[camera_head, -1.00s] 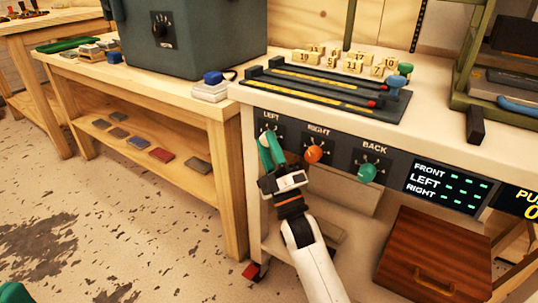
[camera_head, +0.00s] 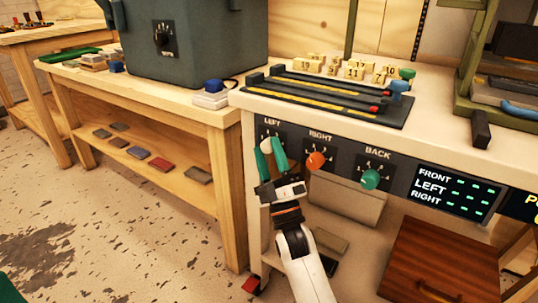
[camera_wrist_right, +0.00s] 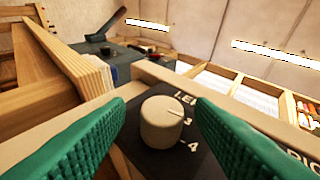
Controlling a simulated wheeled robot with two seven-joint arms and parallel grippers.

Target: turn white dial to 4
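The white dial (camera_head: 266,146) sits under the label LEFT on the dark front panel of the bench. In the right wrist view the dial (camera_wrist_right: 161,123) is whole, with a pointer line toward its upper right and the marks 3 and 4 to its right. My right gripper (camera_head: 268,149) is open, its green fingers on either side of the dial; in the wrist view gaps show between the dial and both fingers. A dark green piece at the bottom left corner seems to be part of my left gripper (camera_head: 10,287); its opening is out of sight.
An orange dial (camera_head: 315,161) and a green dial (camera_head: 370,179) sit to the right on the same panel, beside a lit display (camera_head: 452,190). Sliders and numbered blocks (camera_head: 355,72) are on the bench top. A wooden table (camera_head: 190,115) stands left.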

